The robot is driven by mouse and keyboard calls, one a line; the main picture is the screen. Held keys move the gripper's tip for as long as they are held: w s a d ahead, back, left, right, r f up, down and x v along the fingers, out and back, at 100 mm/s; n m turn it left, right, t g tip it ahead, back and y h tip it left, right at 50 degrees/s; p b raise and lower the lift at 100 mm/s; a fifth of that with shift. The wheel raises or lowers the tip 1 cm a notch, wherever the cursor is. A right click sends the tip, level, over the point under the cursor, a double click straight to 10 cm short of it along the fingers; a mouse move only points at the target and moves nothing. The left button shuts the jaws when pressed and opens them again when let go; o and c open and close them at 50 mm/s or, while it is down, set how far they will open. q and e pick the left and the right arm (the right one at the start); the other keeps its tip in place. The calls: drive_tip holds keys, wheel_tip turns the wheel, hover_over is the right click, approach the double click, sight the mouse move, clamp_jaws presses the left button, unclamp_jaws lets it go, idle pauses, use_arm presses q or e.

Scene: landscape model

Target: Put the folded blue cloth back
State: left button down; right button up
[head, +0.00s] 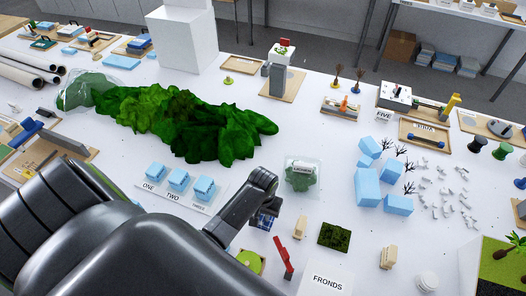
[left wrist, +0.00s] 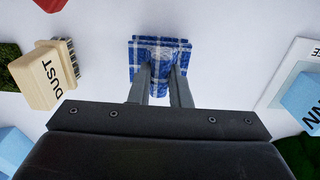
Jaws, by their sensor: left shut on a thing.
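The folded blue cloth (left wrist: 160,45), blue and white checked, is between the fingertips of my left gripper (left wrist: 160,78) in the left wrist view. The fingers are shut on its near part, and its far edge sticks out beyond them. In the head view my left gripper (head: 262,208) points down in the middle of the table, and a bit of the cloth (head: 264,220) shows below it, mostly hidden. I cannot tell whether the cloth touches the table. My right gripper is not in view.
A wooden brush marked DUST (left wrist: 45,78) lies beside the gripper. Blue blocks on a card (head: 178,180) stand left, a red tool (head: 283,258) and a FRONDS card (head: 326,280) in front. A bagged green clump (head: 301,175) is close to the right. Bare table shows around these.

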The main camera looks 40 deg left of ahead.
use_arm(q)
drive_tip(key=shift+f, duration=0.2)
drive_tip(key=c, duration=1.3)
unclamp_jaws()
drive_tip(key=shift+r, duration=0.1)
drive_tip(key=shift+r+p, duration=1.75)
drive_tip(key=shift+r, duration=6.85)
drive_tip(key=shift+s+f, duration=0.1)
